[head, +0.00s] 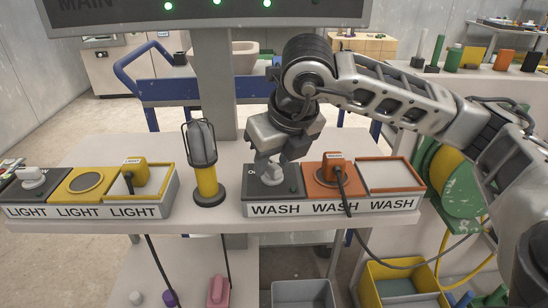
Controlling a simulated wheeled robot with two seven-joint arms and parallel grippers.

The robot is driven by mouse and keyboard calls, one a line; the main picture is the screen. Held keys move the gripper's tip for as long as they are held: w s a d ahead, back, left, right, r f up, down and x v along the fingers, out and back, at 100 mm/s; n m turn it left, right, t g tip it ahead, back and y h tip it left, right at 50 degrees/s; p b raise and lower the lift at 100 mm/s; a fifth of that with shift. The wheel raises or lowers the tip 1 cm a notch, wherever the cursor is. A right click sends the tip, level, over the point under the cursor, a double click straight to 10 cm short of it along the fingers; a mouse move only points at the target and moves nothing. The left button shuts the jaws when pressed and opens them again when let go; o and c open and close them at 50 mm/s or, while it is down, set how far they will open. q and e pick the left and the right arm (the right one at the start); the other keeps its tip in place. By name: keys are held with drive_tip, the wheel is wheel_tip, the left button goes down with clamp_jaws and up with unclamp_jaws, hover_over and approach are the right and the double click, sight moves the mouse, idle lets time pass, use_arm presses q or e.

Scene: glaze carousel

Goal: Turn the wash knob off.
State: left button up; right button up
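The wash box (330,207) sits on the bench right of centre, with three sections each labelled WASH. Its left section is a dark panel (290,191) with a grey knob (268,179), partly hidden by my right gripper. My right gripper (267,166) points down at this knob, its fingertips at or very close to it. I cannot tell whether the fingers are closed on the knob. The knob's angle and most of the panel's markings are covered. My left gripper is not in view.
The wash box also holds an orange plug (333,172) with a black cable and an empty tray section (390,174). A lamp (205,165) stands left of it. The LIGHT box (90,211) is at far left. Green lights (217,2) show on the MAIN board above.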

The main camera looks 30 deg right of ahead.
clamp_jaws()
